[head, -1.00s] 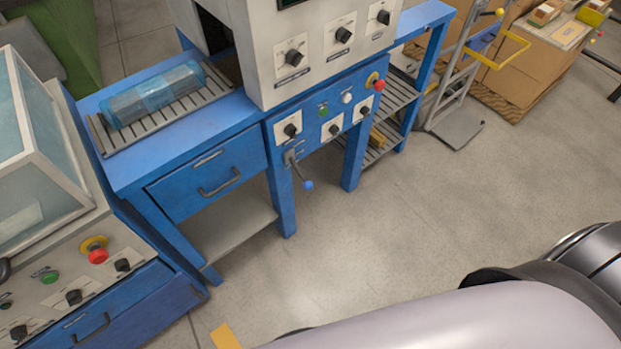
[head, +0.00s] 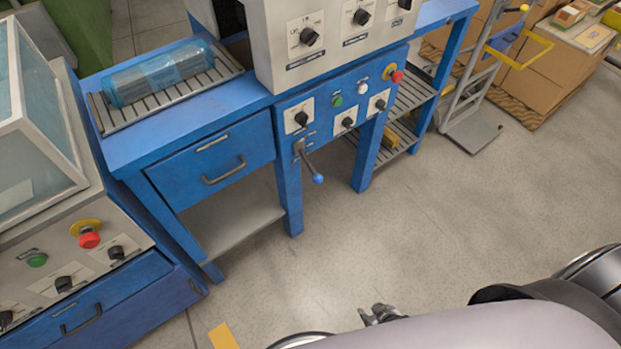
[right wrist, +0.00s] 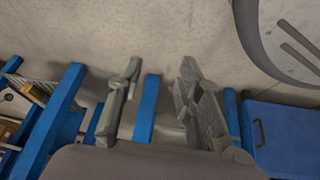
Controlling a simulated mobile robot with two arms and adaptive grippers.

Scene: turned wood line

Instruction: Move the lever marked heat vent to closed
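A small lever (head: 310,166) with a blue ball knob sticks out and slants down to the right from the front of the blue machine, below the control panel. Its marking is too small to read. My right gripper (head: 380,315) shows partly at the bottom of the head view, mostly behind my pale arm, apart from the lever. In the right wrist view the fingers of the right gripper (right wrist: 160,72) are spread with nothing between them. I cannot make out the lever there. My left gripper is not in view.
The blue bench (head: 240,98) carries a wrapped bundle (head: 158,73) on a slatted rack. A drawer (head: 215,160) is shut left of the lever. Another machine with a red button (head: 89,240) stands at left. A hand truck (head: 470,105) stands at back right. Floor before the bench is clear.

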